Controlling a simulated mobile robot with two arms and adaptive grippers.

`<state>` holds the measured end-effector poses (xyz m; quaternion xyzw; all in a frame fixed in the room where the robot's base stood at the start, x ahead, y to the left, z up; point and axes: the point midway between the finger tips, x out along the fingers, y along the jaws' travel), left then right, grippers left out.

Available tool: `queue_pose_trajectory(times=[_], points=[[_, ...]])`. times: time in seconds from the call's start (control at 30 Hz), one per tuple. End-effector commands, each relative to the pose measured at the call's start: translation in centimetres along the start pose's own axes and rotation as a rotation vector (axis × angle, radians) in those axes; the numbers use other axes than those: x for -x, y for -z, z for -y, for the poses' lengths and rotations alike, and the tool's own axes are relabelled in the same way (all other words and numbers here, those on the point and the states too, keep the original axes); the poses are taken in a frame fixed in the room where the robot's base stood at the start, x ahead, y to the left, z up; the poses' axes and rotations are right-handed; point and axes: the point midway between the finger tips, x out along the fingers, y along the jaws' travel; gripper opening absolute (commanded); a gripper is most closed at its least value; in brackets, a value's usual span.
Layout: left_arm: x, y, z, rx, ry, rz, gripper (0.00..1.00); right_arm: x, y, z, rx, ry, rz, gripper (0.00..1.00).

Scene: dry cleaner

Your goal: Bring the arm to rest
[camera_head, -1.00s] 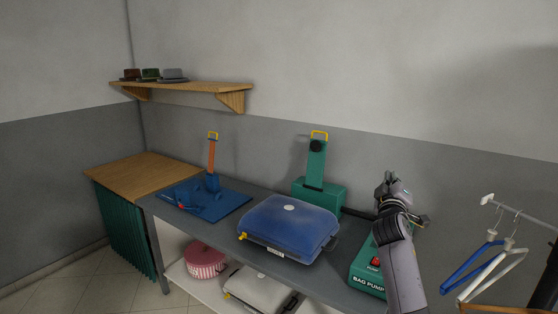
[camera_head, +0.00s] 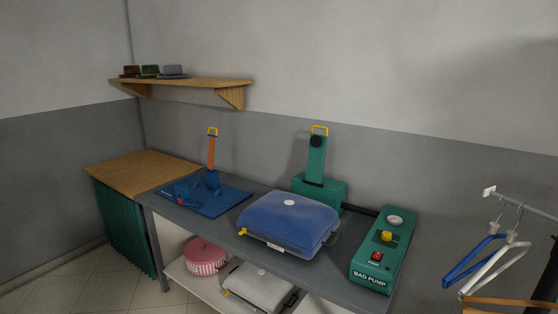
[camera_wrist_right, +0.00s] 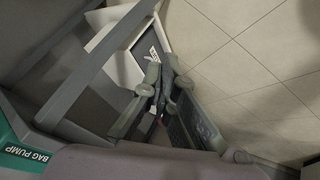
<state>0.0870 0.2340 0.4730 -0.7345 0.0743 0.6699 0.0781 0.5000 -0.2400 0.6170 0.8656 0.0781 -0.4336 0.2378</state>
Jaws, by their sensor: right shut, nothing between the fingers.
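My right gripper (camera_wrist_right: 160,72) shows in the right wrist view, with its fingers shut and nothing held. It points down past the table's edge toward the tiled floor, clear of the table. No arm and no gripper shows in the head view. My left gripper is out of view.
The grey table (camera_head: 346,287) carries a green bag pump (camera_head: 384,250), a blue case (camera_head: 289,222), a green press (camera_head: 318,185) and a blue press (camera_head: 212,192). Blue and white hangers (camera_head: 492,262) hang at the right. The bag pump's label (camera_wrist_right: 27,153) shows in the wrist view.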

Motion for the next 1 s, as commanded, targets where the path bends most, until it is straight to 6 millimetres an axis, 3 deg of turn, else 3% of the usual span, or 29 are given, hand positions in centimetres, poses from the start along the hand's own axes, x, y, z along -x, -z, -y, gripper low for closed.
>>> queue_pose_trajectory(times=[0.03,0.17,0.3,0.4,0.5,0.6,0.7,1.0], points=[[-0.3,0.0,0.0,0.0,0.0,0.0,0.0,0.1,-3.9,2.2,-0.017,0.034,0.046,0.0],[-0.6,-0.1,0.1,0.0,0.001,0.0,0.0,1.5,-12.5,7.1,-0.073,0.108,0.153,0.0],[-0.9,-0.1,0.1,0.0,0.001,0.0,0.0,4.3,-21.7,12.1,-0.137,0.177,0.275,0.0],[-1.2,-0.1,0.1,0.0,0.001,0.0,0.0,6.9,-27.5,15.2,-0.179,0.215,0.357,0.0],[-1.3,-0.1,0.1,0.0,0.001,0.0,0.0,9.4,-32.1,17.5,-0.215,0.242,0.425,0.0],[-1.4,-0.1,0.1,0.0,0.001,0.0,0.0,11.3,-35.2,18.9,-0.241,0.258,0.474,0.0],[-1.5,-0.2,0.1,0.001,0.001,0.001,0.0,12.5,-36.9,19.7,-0.255,0.266,0.501,0.0],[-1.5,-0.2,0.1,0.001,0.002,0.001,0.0,12.9,-37.4,20.0,-0.26,0.269,0.509,0.0]])
